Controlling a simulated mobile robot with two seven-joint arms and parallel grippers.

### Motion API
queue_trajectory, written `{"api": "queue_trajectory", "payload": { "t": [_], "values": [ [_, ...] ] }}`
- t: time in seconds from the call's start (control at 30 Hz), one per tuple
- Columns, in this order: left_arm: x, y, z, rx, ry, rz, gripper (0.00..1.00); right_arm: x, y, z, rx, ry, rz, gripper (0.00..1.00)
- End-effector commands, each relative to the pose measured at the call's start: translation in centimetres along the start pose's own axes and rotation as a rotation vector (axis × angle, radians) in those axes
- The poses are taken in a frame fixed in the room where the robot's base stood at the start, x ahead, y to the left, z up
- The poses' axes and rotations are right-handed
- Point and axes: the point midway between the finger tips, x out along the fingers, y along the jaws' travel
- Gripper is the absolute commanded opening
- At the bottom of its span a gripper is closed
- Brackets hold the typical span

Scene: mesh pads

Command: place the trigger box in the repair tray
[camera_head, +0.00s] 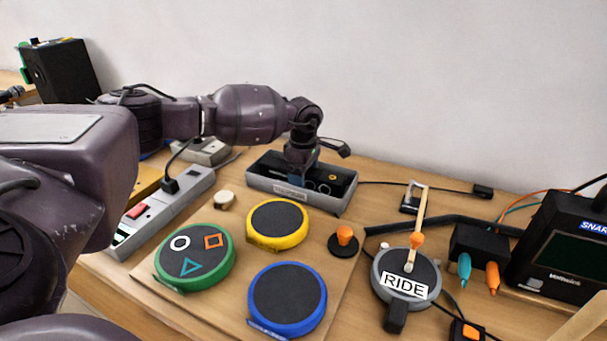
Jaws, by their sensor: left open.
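The repair tray (345,205) is a long grey open tray with a dark inside and a pale label on its front, standing against the back of the table. My left gripper (299,182) points down over the middle of the tray, open, with its fingertips at or just inside the rim. Small dark parts, one with a yellow dot, show in the tray beside it. A black box (480,243) with teal and orange plugs stands at the right; I cannot tell whether it or a part in the tray is the trigger box. My right gripper does not show.
Green (192,262), yellow (277,224) and blue (287,300) round pads lie on a board in front. A grey RIDE pad (405,272) with a drumstick lies right of them. A power strip (165,208) is at left, a SNAR-labelled module (565,250) at right.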

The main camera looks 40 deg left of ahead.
Motion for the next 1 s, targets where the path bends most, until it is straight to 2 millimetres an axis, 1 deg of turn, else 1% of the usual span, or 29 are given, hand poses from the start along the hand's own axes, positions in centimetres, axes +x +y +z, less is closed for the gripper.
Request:
{"api": "queue_trajectory", "payload": {
  "t": [0.17,0.4,0.6,0.8,1.0],
  "values": [
    [-2.2,0.1,0.0,0.000,-0.002,0.007,0.74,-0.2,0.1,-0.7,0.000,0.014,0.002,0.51],
    [-7.0,0.1,0.0,0.001,-0.003,0.010,0.74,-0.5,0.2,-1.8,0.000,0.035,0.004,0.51],
    [-10.2,0.0,0.1,0.002,-0.002,0.007,0.74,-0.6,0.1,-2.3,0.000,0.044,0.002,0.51],
    [-11.9,0.0,0.0,0.001,-0.001,0.003,0.74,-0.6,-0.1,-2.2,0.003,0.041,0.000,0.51],
    [-12.2,0.0,0.0,0.001,0.000,0.001,0.74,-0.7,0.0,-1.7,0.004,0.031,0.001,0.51]
  ]
}}
